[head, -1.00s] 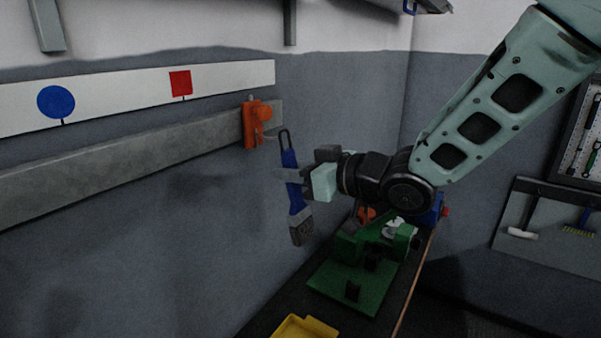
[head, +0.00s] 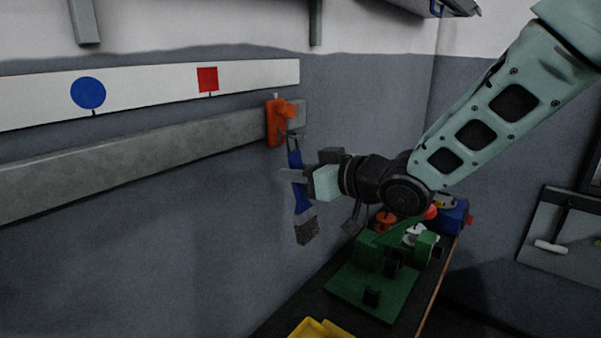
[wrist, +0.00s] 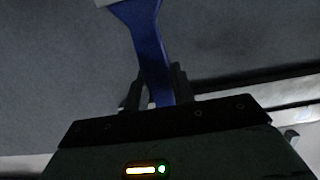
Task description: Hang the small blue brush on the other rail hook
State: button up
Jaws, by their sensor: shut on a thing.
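The small blue brush (head: 301,197) hangs upright in my gripper (head: 305,176), bristles down and wire loop up. My gripper is shut on its blue handle. The brush also shows in the wrist view (wrist: 150,45), between the two dark fingers (wrist: 154,88). An orange hook block (head: 274,123) sits near the right end of the grey rail (head: 150,147). In the head view the brush's loop lies just below and right of this block. I cannot tell whether the loop touches the hook.
A white strip (head: 150,92) above the rail bears a blue disc (head: 88,93) and a red square (head: 208,79). Below is a bench with a green fixture (head: 372,285), a yellow tray (head: 318,330) and a blue item (head: 453,216). The wall below the rail is clear.

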dwell(0.4)
jog(key=o, duration=1.1)
jog(key=shift+c, duration=0.2)
jog(key=shift+d, duration=0.1)
jog(key=b+v, duration=0.4)
jog(key=v, duration=1.3)
notch_tip(320, 180, down, 14)
jog(key=s+m+g+h+b, duration=0.1)
jog(key=s+m+h+b, duration=0.25)
jog(key=h, duration=0.45)
jog(key=s+f+g+h+b, duration=0.1)
jog(key=s+f+g, duration=0.3)
jog(key=s, duration=0.5)
jog(key=s+d+f+g+h+b, duration=0.1)
jog(key=s+f+g+h+b, duration=0.1)
jog(key=s+f, duration=0.4)
jog(key=s+n+g+h, duration=0.1)
jog(key=s+g, duration=0.1)
jog(key=shift+s+f+g, duration=0.35)
jog(key=shift+f+g, duration=0.05)
jog(key=shift+d, duration=0.15)
